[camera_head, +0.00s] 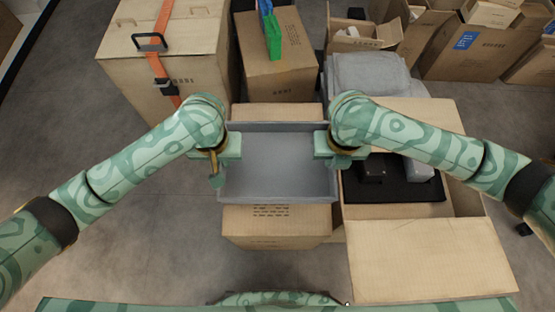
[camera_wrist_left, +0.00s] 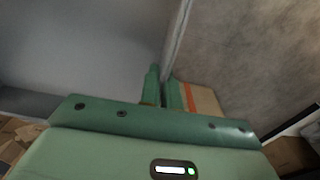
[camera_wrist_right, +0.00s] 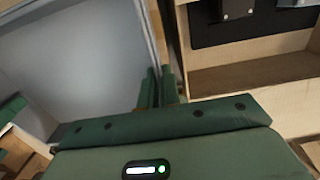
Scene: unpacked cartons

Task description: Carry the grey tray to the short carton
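The grey tray (camera_head: 277,170), shallow and empty, is level in the middle of the head view. My left gripper (camera_head: 217,167) is shut on its left wall; the left wrist view shows the fingers (camera_wrist_left: 166,88) on both sides of that wall. My right gripper (camera_head: 338,158) is shut on the right wall, which also runs between its fingers (camera_wrist_right: 160,88) in the right wrist view. A closed carton (camera_head: 277,232) lies beneath the tray, which hides most of its top. I cannot tell whether tray and carton touch, or whether this is the short carton.
An open carton (camera_head: 430,260) with a black insert stands close on the right. Behind the tray is a carton (camera_head: 283,70) carrying a green item (camera_head: 272,38). A big carton (camera_head: 120,75) with an orange strap stands at the left. Bare floor (camera_head: 150,235) lies front left.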

